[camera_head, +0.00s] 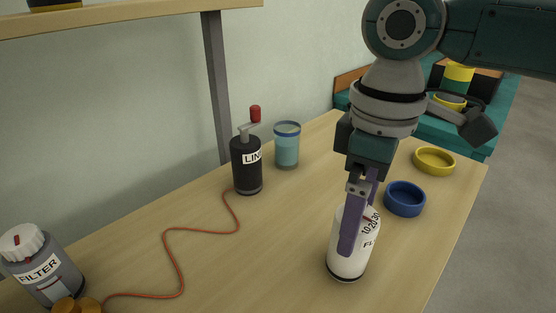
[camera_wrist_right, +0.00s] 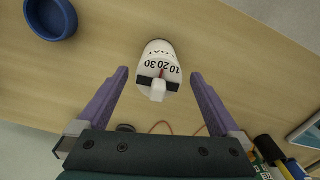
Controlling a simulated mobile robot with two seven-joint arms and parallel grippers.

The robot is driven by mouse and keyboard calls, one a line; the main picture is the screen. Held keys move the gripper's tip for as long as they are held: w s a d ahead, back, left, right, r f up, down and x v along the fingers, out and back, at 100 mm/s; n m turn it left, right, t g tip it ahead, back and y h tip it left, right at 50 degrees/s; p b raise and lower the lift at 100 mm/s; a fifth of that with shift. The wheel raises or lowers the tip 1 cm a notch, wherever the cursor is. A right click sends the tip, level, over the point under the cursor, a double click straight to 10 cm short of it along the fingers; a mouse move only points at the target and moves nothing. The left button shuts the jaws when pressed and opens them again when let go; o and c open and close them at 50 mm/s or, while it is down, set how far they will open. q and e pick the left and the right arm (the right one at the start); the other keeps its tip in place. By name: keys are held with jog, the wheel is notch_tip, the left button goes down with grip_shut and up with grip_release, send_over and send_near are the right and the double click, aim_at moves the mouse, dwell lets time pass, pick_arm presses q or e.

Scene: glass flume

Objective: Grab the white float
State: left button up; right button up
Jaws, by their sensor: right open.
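The white float (camera_head: 348,262) is a white cylinder with a dark base, printed with the numbers 10, 20 and 30. It stands on the wooden bench towards the right side. My right gripper (camera_head: 358,235) reaches down over it with purple fingers, one finger covering part of the float's front. In the right wrist view the float (camera_wrist_right: 158,62) lies ahead of and between the fingertips of the open gripper (camera_wrist_right: 159,76), with clear space on both sides. Whether the fingertips are level with its body is hard to tell. My left gripper is out of view.
On the bench (camera_head: 265,245), a blue dish (camera_head: 404,199) and a yellow dish (camera_head: 435,160) lie right of the float. A black LINE bottle (camera_head: 246,172) trails a red cord (camera_head: 177,262).

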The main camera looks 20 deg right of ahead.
aim_at(349, 269)
notch_tip(349, 269, down, 4)
jog(key=shift+r, duration=0.2)
jog(key=shift+w, duration=0.1)
jog(key=shift+c, duration=0.2)
jog(key=c, duration=1.4)
jog(key=shift+r, duration=0.1)
jog(key=shift+c, duration=0.2)
jog(key=shift+r, duration=0.1)
